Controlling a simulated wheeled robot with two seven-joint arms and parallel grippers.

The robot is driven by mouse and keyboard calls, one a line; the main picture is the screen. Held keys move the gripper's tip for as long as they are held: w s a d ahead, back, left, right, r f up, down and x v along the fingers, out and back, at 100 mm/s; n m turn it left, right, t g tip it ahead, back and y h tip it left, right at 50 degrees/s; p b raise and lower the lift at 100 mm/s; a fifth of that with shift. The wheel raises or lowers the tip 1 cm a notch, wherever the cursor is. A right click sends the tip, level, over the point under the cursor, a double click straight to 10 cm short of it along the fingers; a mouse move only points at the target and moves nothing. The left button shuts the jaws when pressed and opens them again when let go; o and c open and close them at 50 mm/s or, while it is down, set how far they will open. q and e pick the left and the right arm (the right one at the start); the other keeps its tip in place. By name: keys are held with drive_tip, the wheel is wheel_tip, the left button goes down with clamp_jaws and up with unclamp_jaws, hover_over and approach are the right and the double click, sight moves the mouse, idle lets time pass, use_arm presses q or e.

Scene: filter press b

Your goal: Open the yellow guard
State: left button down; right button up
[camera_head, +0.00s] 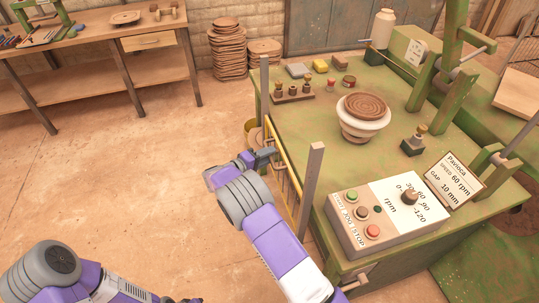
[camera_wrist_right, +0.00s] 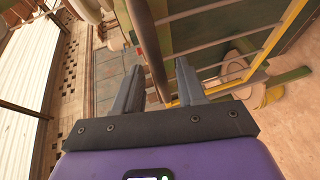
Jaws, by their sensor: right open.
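The yellow guard (camera_head: 284,168) is a frame of thin yellow bars between two upright grey posts, at the left side of the green machine table. My right gripper (camera_head: 268,154) is at the guard's upper part, between the posts. In the right wrist view, the guard's yellow frame (camera_wrist_right: 273,40) runs past on the right. My right gripper (camera_wrist_right: 158,80) is open there, with a brown bar (camera_wrist_right: 147,35) showing between its fingers; whether they touch it I cannot tell. My left arm is at the lower left of the head view; only a dark bit of its gripper (camera_head: 183,300) shows at the bottom edge.
A control box (camera_head: 380,213) with buttons and a dial stands on the table's (camera_head: 310,125) near corner. A brown disc stack on a white stand (camera_head: 363,118) is further back. A wooden workbench (camera_head: 90,50) stands at the upper left. The floor on the left is clear.

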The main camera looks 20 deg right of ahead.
drive_tip(key=p+v, duration=0.1)
drive_tip(key=v, duration=0.5)
drive_tip(key=shift+a, duration=0.15)
